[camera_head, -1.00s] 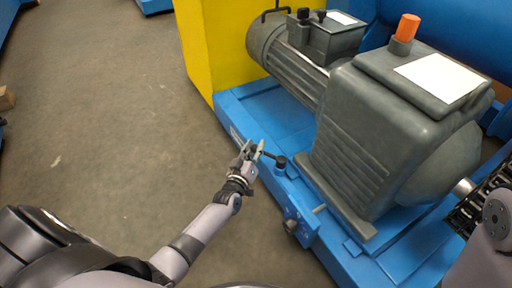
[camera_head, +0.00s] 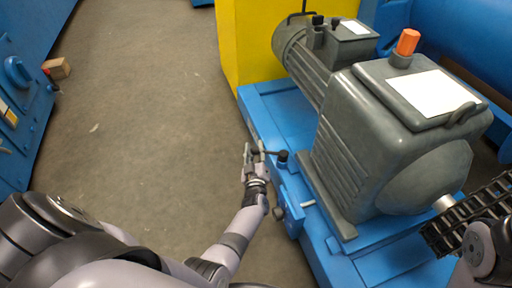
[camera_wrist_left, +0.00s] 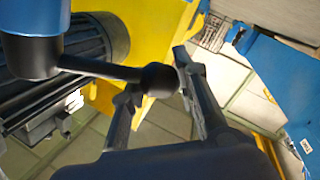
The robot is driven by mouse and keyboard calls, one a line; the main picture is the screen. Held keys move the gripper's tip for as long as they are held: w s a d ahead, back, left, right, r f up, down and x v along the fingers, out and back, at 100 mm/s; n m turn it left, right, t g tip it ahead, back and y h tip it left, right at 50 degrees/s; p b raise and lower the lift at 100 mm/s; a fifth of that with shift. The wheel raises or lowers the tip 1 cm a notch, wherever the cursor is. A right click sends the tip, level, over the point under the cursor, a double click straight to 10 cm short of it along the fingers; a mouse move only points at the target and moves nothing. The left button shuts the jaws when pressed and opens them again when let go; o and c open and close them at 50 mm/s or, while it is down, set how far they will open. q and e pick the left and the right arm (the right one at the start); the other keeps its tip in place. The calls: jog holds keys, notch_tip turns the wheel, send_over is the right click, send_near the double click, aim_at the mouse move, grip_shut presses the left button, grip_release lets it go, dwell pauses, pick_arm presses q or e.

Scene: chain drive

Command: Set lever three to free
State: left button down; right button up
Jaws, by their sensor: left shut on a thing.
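A black lever (camera_head: 271,153) with a round pivot sits on the near edge of the blue machine base. Its arm points left in the head view. My left gripper (camera_head: 255,148) is at the lever's free end and shut on its knob. In the left wrist view the black ball knob (camera_wrist_left: 160,80) lies between the fingers, and the lever's arm (camera_wrist_left: 105,68) runs left to a pivot under a blue part. I cannot read any number or setting mark for the lever. My right gripper is not in view; part of my right arm shows at bottom right.
A big grey gearbox (camera_head: 345,150) with an orange cap (camera_head: 407,42) and a motor (camera_head: 300,50) stand on the blue base. A dark chain (camera_head: 470,212) is at right. A blue box with a knob (camera_head: 280,213) is on the base's near side.

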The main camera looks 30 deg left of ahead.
pick_arm(q)
jog(key=shift+d+f, duration=0.25)
jog(key=shift+d, duration=0.15)
jog(key=c, duration=1.2)
grip_release()
jog(key=shift+w, duration=0.1)
jog(key=shift+a, duration=0.1)
